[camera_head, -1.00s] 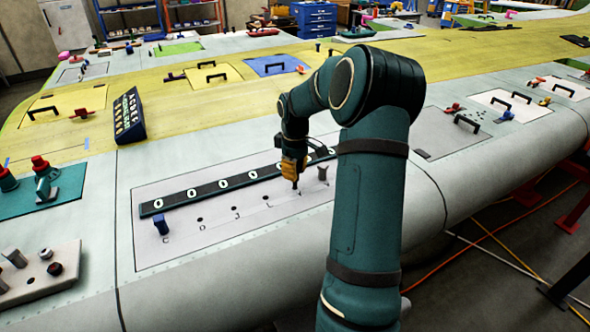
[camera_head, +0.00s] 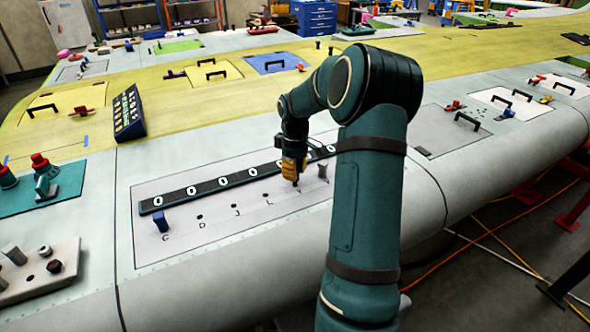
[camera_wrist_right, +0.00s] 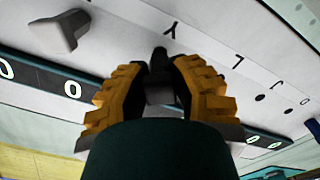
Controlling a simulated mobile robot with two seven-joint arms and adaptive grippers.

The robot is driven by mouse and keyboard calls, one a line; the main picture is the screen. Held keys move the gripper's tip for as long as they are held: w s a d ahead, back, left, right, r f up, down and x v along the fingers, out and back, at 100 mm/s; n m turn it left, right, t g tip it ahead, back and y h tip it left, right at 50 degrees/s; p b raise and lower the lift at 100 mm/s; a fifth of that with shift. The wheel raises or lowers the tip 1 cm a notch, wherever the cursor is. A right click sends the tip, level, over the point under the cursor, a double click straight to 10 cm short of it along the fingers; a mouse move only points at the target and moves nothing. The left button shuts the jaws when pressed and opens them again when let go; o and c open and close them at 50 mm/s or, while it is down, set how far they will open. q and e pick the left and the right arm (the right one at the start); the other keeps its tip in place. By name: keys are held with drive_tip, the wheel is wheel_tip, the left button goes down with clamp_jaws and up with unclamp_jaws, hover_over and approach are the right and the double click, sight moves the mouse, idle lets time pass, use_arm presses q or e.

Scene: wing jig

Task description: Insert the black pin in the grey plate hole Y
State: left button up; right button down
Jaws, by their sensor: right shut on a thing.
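My right gripper (camera_head: 294,172) is shut on the black pin, upright over the right part of the grey plate (camera_head: 185,242). In the right wrist view the black pin (camera_wrist_right: 159,58) sticks out between the yellow fingers of the gripper (camera_wrist_right: 158,88), its end beside the letter Y (camera_wrist_right: 171,30). Hole Y is hidden behind the pin. I cannot tell whether the pin tip is in the hole or just above it. My left gripper is not in view.
A blue pin (camera_head: 159,219) stands at C. A grey peg (camera_head: 323,171) stands right of my gripper; it also shows in the wrist view (camera_wrist_right: 62,35). Holes at D, J and L look empty. A dark strip with white rings (camera_head: 188,193) lies behind.

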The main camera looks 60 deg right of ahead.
drive_tip(key=shift+f+b, duration=0.45)
drive_tip(key=shift+f, duration=0.5)
drive_tip(key=c, duration=0.8)
unclamp_jaws()
drive_tip(key=shift+o, duration=0.2)
drive_tip(key=shift+r, duration=0.1)
wheel_tip(320, 180, up, 12)
drive_tip(key=shift+f, duration=0.1)
